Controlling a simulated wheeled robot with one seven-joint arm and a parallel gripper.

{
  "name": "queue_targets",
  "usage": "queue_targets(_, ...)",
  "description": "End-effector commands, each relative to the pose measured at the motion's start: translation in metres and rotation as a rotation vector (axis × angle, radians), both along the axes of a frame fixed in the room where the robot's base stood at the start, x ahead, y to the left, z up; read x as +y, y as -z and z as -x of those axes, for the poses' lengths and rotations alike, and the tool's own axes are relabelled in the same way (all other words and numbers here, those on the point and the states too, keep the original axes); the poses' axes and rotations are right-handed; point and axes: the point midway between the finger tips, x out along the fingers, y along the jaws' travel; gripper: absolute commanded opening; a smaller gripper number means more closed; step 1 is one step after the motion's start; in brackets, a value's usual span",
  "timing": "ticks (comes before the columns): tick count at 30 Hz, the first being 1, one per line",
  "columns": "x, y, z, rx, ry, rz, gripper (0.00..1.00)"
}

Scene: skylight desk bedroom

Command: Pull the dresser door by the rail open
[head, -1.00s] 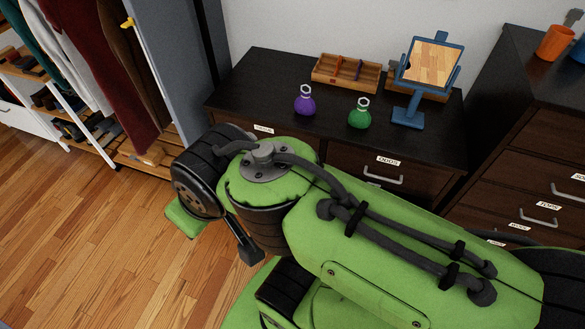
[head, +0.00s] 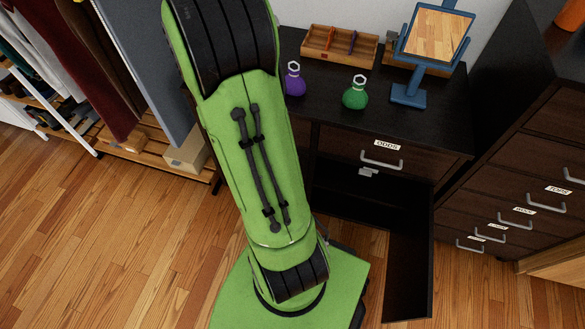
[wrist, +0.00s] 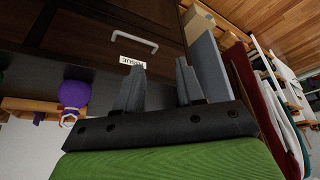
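The dark dresser (head: 455,135) stands at the back in the head view. Its door (head: 408,265) on the right is swung wide open toward me. The dark compartment (head: 365,200) behind it shows. I cannot make out the door's rail. My gripper (wrist: 160,63) is open and empty in the wrist view. It is above the dresser near a drawer with a grey handle (wrist: 136,40) and a white label. It is out of the head view, where my arm covers the dresser's left part.
A purple flask (head: 293,80), a green flask (head: 355,93), a wooden tray (head: 318,45) and a blue-framed mirror (head: 408,95) stand on the dresser top. Another chest of drawers (head: 535,150) stands close on the right. Wooden floor is free at the left.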

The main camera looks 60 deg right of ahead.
Motion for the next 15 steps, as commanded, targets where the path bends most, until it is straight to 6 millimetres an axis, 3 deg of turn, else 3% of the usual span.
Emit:
queue_targets(1, -0.029, 0.046, 0.012, 0.019, 0.081, -0.017, 0.38)
queue_targets(3, -0.064, 0.099, 0.031, 0.023, 0.18, -0.025, 0.38)
queue_targets(6, -0.101, 0.173, 0.068, 0.024, 0.314, -0.038, 0.38)
queue_targets(9, -0.12, 0.231, 0.104, 0.02, 0.419, -0.045, 0.38)
queue_targets(12, -0.126, 0.263, 0.126, 0.015, 0.478, -0.047, 0.38)
queue_targets(15, -0.128, 0.274, 0.132, 0.011, 0.496, -0.044, 0.38)
